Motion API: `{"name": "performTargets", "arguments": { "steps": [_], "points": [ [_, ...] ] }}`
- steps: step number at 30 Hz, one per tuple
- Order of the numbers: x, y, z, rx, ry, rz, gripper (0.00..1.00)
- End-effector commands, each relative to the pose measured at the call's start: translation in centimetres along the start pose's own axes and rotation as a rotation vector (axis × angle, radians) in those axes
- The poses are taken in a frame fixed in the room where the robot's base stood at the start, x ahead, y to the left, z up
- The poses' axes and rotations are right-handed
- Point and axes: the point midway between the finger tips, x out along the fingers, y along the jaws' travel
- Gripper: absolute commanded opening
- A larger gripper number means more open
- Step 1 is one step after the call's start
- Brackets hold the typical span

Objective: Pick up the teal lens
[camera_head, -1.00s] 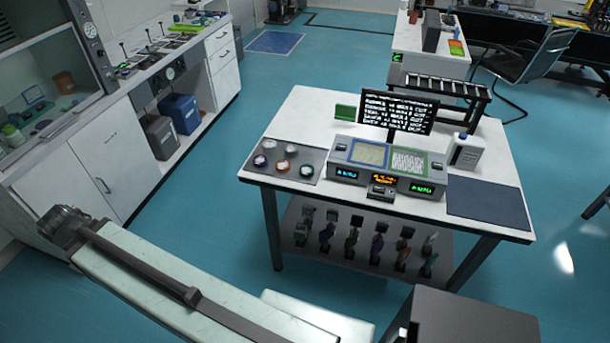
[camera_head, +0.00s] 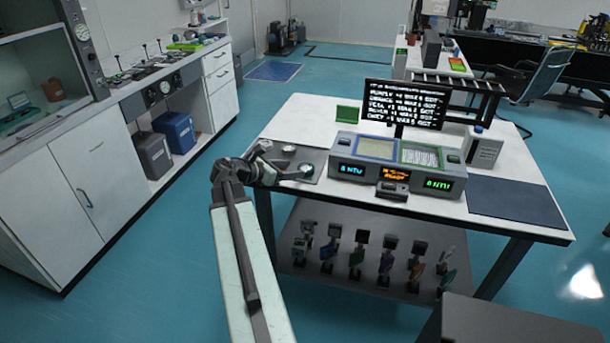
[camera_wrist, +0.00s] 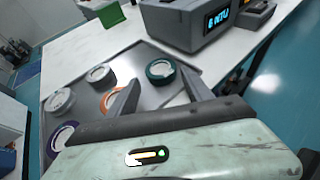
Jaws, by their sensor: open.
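The teal lens (camera_wrist: 160,71) is a round disc with a dark teal rim and a pale centre. It lies on the grey tray (camera_wrist: 129,62) near the grey instrument. It also shows in the head view (camera_head: 306,169), at the tray's right side. My gripper (camera_wrist: 163,88) is open and empty in the wrist view, its two fingers apart with the teal lens beyond and between them. In the head view my gripper end (camera_head: 270,168) is over the tray's left part and hides some lenses there. I cannot tell its exact height above the tray.
The grey instrument (camera_head: 396,165) stands just right of the tray. A green block (camera_head: 347,114) stands behind. A dark mat (camera_head: 514,202) covers the table's right end.

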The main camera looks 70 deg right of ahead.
Motion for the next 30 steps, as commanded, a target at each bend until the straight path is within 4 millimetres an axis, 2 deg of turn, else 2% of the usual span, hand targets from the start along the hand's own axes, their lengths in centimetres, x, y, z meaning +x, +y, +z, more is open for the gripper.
{"name": "performTargets", "arguments": {
  "steps": [5, 13, 20, 25, 30],
  "points": [
    [0.8, 0.0, -0.2, 0.001, 0.001, 0.000, 0.59],
    [5.1, 0.0, -0.3, 0.002, 0.002, 0.000, 0.59],
    [5.3, -0.1, -0.1, 0.001, 0.002, 0.002, 0.59],
    [5.3, -0.1, -0.1, 0.001, 0.002, 0.002, 0.12],
    [5.2, -0.1, -0.1, 0.001, 0.001, 0.002, 0.11]
  ]
}}
